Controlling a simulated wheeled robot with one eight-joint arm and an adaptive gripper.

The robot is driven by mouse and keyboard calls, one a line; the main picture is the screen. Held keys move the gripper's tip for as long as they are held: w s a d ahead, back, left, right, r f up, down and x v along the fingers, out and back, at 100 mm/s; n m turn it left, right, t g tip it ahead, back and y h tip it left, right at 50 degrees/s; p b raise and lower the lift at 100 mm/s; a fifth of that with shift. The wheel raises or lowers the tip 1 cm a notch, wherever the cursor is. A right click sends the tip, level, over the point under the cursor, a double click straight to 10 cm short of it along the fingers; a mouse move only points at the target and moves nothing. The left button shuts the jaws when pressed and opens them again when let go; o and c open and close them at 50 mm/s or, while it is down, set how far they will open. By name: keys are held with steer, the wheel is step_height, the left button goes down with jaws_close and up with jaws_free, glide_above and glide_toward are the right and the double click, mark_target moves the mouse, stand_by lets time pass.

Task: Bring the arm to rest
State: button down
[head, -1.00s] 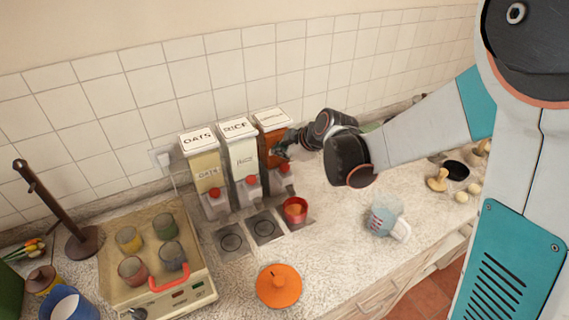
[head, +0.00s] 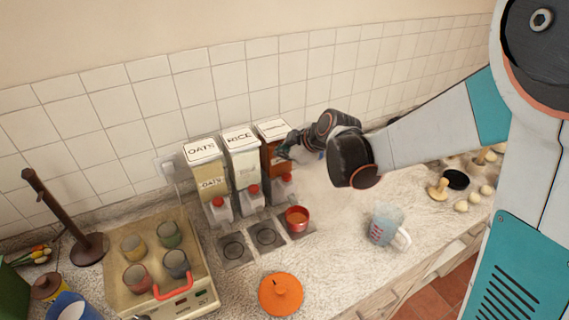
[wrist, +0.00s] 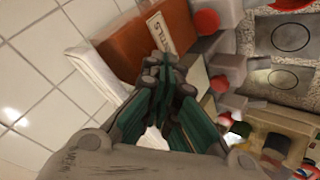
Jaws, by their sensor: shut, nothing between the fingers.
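My gripper (head: 286,150) is shut and empty. In the head view it is just right of the upper part of the third dispenser (head: 271,157), the one with orange-brown contents. In the wrist view the closed dark green fingers (wrist: 165,65) overlap this dispenser's orange body (wrist: 145,45); I cannot tell whether they touch it. My arm (head: 430,135) reaches in from the right above the counter. The OATS dispenser (head: 206,180) and the RICE dispenser (head: 243,165) stand to its left. A red cup (head: 297,220) with orange contents stands below the third dispenser.
The tiled wall (head: 300,75) is close behind my gripper.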

steer(key=s+d+m+h+b, duration=0.1)
steer(key=s+d+m+b, duration=0.2)
steer(key=s, duration=0.6)
steer(key=s+d+f+m+h+b, duration=0.1)
steer(key=s+d+m+h+b, duration=0.1)
steer(key=s+d+m, duration=0.4)
steer(key=s+d+f+m+h+b, duration=0.1)
steer(key=s+d+m+b, duration=0.3)
steer(key=s, duration=1)
steer(key=d+m+h, duration=0.1)
steer(key=m, duration=0.1)
steer(key=shift+s+m+b, duration=0.2)
steer(key=shift+m+b, duration=0.2)
